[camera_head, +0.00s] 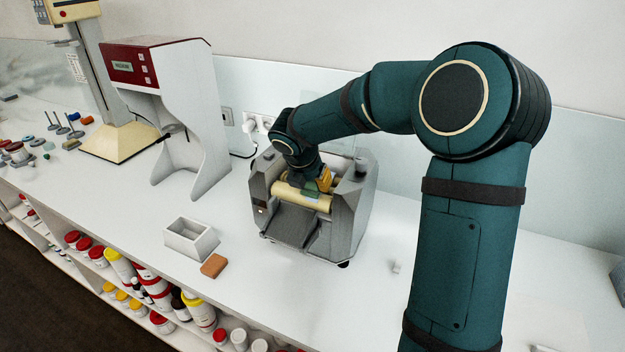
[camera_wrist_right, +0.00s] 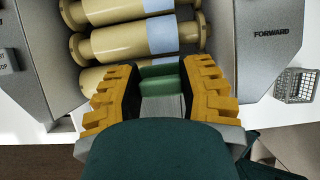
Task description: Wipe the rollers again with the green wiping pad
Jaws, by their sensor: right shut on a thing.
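The cream mill (camera_head: 355,215) stands on the counter, a grey machine with tan rollers (camera_head: 303,196). The rollers fill the top of the right wrist view (camera_wrist_right: 110,45), each with a pale bluish-white band. My right gripper (camera_head: 322,182) is over the front roller. In the right wrist view my right gripper (camera_wrist_right: 163,82) has its yellow fingers on either side of the green wiping pad (camera_wrist_right: 162,83), shut on it. The pad (camera_head: 311,193) is at the front roller; whether it touches cannot be told for sure. My left gripper is not in view.
A white open box (camera_head: 190,238) and an orange-brown block (camera_head: 214,265) lie left of the mill. A red-and-white device (camera_head: 190,110) stands behind them. Shelves below hold jars and bottles. The counter right of the mill is mostly clear.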

